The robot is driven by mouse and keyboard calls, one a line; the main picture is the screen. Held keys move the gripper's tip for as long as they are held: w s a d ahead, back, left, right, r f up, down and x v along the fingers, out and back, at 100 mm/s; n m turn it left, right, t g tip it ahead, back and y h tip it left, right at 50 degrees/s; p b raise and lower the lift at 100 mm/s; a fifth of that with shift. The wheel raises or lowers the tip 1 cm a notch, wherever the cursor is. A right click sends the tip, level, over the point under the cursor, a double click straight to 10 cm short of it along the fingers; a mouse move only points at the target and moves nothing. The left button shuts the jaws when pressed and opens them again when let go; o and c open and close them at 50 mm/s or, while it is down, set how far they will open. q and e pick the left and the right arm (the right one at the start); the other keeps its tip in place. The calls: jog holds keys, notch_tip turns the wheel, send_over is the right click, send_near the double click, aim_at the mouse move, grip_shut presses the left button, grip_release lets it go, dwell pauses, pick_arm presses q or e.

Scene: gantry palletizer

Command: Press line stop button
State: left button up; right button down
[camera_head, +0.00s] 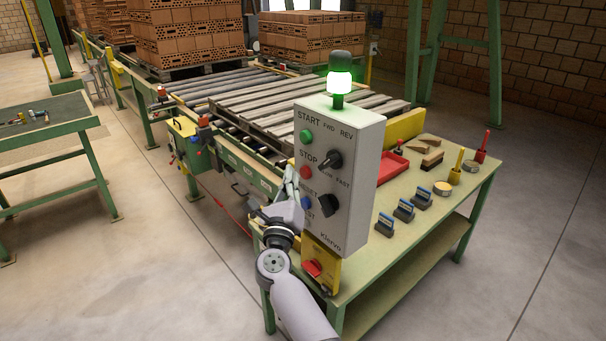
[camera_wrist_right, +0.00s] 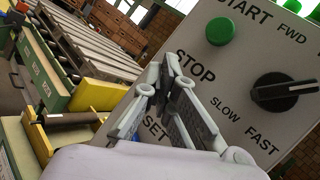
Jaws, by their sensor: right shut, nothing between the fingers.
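A grey control box (camera_head: 345,215) faces me with its labels. The red STOP button (camera_head: 306,172) sits below the green START button (camera_head: 306,137) and above the blue RESET button (camera_head: 306,202). My right gripper (camera_head: 291,190) is at the left edge of the box, beside the STOP and RESET rows. In the wrist view, the closed, empty fingers (camera_wrist_right: 168,85) lie in front of the panel just below the STOP lettering and hide the red button. The green button (camera_wrist_right: 221,30) shows above them. I cannot tell whether the fingertips touch the panel. My left gripper is out of view.
A lit green lamp (camera_head: 340,84) tops the box. Two black knobs (camera_head: 329,160) are on its right side. A green workbench (camera_head: 440,205) with a red tray (camera_head: 392,167) and several tools stands behind it. A roller conveyor (camera_head: 215,85) with pallets lies beyond.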

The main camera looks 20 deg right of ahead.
jog(key=shift+d, duration=0.15)
dwell(0.3)
jog(key=shift+w+d, duration=0.15)
jog(key=shift+d, duration=0.15)
jog(key=shift+w+d, duration=0.15)
jog(key=shift+d, duration=0.35)
dwell(0.6)
jog(key=shift+a, duration=0.15)
dwell(0.3)
jog(key=shift+s+a, duration=0.35)
jog(key=shift+a, duration=0.35)
jog(key=shift+a, duration=0.1)
